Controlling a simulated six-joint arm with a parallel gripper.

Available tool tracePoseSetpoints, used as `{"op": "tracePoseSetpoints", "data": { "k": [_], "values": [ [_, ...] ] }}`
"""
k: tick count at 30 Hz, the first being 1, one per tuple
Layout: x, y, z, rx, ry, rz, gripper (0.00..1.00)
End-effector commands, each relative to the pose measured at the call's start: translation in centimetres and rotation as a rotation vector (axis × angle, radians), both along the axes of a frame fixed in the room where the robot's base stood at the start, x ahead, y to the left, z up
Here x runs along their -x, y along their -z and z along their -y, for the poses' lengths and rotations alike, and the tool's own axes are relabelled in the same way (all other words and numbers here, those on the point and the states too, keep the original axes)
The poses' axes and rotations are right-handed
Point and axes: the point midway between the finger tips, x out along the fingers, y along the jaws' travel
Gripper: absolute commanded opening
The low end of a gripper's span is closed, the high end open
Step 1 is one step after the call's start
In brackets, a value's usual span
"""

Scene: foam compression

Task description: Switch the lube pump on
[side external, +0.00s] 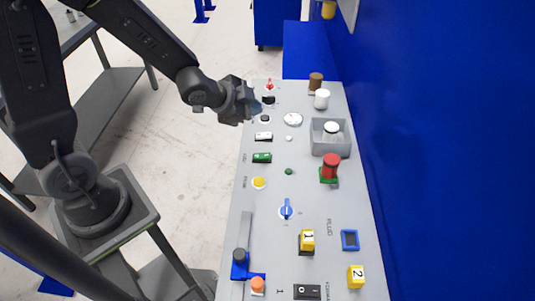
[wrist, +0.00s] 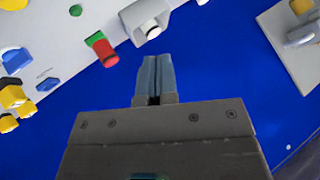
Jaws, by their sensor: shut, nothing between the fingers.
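The grey control panel (side external: 230,200) carries several switches, and most of its labels are too small to read, so I cannot tell which one is the lube pump's. They include a white rocker (side external: 263,136), a green rocker (side external: 262,157), a black rocker (side external: 307,291) marked with I and O, a yellow button (side external: 258,183) and a blue rotary knob (side external: 286,208). My gripper (side external: 256,106) is in the air by the panel's far left end, near a red-topped switch (side external: 269,86) and a dark button (side external: 265,119). Its fingers (wrist: 155,62) are together and empty in the wrist view.
A grey box (side external: 330,137) with a white-topped item inside, a red cylinder on a green base (side external: 330,167), white (side external: 321,99) and brown (side external: 316,82) cylinders, and yellow blocks (side external: 307,240) (side external: 356,276) stand on the panel. A blue wall (side external: 430,130) borders the right side.

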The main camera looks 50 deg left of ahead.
Motion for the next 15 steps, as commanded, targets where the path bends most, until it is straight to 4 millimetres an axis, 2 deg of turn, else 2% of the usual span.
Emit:
{"op": "tracePoseSetpoints", "data": {
  "k": [1, 6, 15],
  "values": [
    [-0.3, 1.2, 0.2, -0.002, 0.035, 0.006, 0.00],
    [-0.8, 3.0, 1.0, -0.002, 0.121, 0.048, 0.00],
    [-1.0, 3.6, 1.3, 0.002, 0.155, 0.068, 0.00]
  ]
}}
